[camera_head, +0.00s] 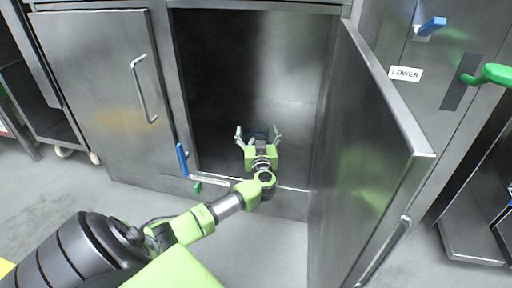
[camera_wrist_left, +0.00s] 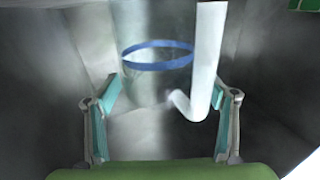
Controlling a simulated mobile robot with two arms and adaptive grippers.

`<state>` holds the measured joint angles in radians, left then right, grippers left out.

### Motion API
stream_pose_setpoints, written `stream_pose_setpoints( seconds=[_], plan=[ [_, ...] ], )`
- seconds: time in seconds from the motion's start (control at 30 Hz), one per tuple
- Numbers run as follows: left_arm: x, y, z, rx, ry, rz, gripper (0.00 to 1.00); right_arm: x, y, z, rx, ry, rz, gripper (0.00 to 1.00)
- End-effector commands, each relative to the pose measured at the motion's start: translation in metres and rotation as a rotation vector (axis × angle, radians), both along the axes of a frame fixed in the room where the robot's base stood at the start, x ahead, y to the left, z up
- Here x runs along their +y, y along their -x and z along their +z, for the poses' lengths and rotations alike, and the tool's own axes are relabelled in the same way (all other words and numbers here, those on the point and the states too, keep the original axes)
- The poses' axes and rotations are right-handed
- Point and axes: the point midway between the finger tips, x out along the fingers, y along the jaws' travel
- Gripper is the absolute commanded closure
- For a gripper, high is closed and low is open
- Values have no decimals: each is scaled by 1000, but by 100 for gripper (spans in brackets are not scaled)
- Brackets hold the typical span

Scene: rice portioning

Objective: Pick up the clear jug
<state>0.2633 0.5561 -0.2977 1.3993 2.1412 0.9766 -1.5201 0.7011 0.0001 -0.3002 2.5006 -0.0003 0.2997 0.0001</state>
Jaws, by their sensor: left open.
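The clear jug (camera_wrist_left: 157,66) shows in the left wrist view, ahead of my left gripper. It is see-through, with a blue ring around it and a white, hook-shaped handle (camera_wrist_left: 208,55) on its right side. My left gripper (camera_head: 259,131) reaches into the open cabinet in the head view. Its fingers are spread wide, and in the left wrist view the gripper (camera_wrist_left: 167,92) has them to either side of the jug's line, with nothing clearly held. The jug's outline is faint, so I cannot tell how far off it is. My right gripper is not in view.
The steel cabinet door (camera_head: 375,140) stands open on the right of the opening. A closed door (camera_head: 95,75) is on the left. A blue handle (camera_head: 182,159) sits at the opening's left edge. A "LOWER" label (camera_head: 405,74) and a green handle (camera_head: 488,75) are at right.

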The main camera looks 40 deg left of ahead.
Motion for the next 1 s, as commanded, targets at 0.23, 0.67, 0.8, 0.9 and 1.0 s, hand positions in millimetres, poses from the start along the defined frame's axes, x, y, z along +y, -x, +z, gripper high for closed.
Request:
stream_pose_setpoints(
  seconds=[0.23, 0.67, 0.8, 0.9, 1.0],
  plan=[
    [0, 0, 0, 0, 0, 0, 67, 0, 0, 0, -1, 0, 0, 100],
    [0, 0, 5, -1, 1, 0, 78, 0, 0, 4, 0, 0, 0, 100],
    [0, 0, 15, -1, 0, 1, 78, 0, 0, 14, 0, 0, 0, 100],
    [0, 0, 27, -2, 1, 1, 78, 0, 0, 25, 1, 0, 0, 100],
    [0, 0, 41, -1, 0, 0, 78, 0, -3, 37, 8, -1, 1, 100]
  ],
)
